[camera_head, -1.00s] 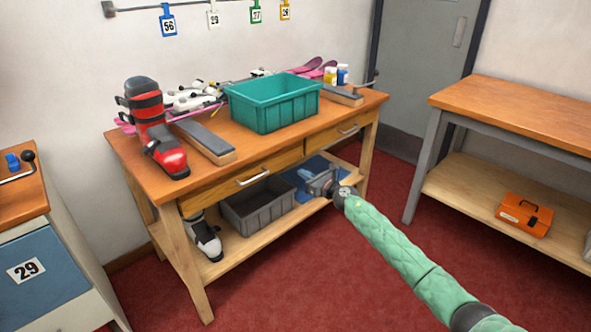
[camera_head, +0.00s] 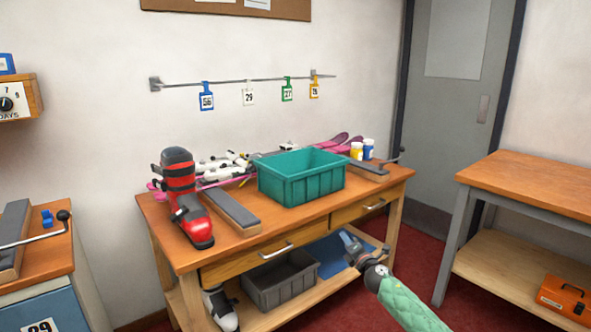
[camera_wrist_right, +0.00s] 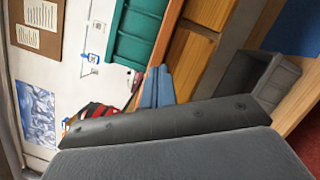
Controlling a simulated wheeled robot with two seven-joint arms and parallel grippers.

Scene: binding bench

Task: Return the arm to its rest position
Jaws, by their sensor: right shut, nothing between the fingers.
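My right arm, in a green padded sleeve, comes in from the lower right in the head view. Its gripper (camera_head: 350,243) is in front of the bench's lower shelf, near the blue mat, below the right drawer. It is shut and empty. In the right wrist view its two blue-grey fingertips (camera_wrist_right: 157,88) are together, with the bench behind them. My left gripper is not in view.
The wooden bench (camera_head: 215,262) carries a teal crate (camera_head: 300,180), a red ski boot (camera_head: 185,200) and skis. A grey bin (camera_head: 282,282) sits on its lower shelf. A second bench (camera_head: 530,185) stands at right; red floor lies between.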

